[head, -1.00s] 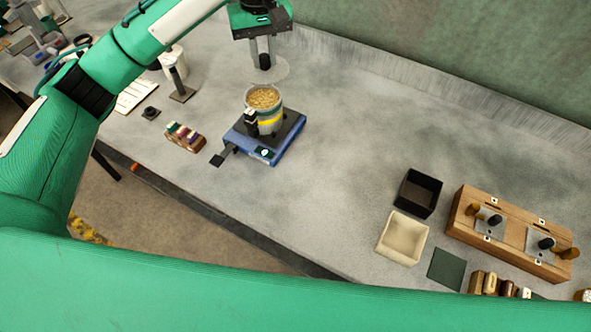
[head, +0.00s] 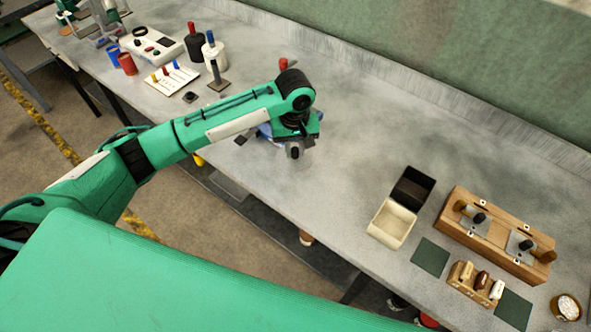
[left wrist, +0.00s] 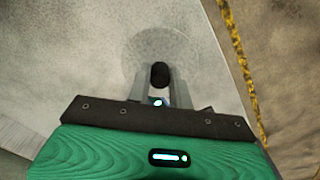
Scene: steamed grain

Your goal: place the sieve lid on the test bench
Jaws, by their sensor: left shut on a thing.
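The sieve lid (left wrist: 155,43) is a pale, see-through disc with a black knob (left wrist: 160,75), best seen in the left wrist view. My left gripper (left wrist: 160,88) is shut on the knob, with one finger on each side. In the head view my left gripper (head: 295,143) points down over the middle of the grey test bench (head: 345,150), and the lid below it is hard to make out. A blue device (head: 264,131) is mostly hidden behind my arm, and the grain-filled sieve is hidden. My right gripper is not in view.
A black box (head: 412,188), a cream box (head: 392,223), a dark green mat (head: 430,257) and a wooden fixture (head: 495,236) stand to the right. Bottles and a white instrument (head: 152,45) stand at the far left. The bench between gripper and boxes is clear.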

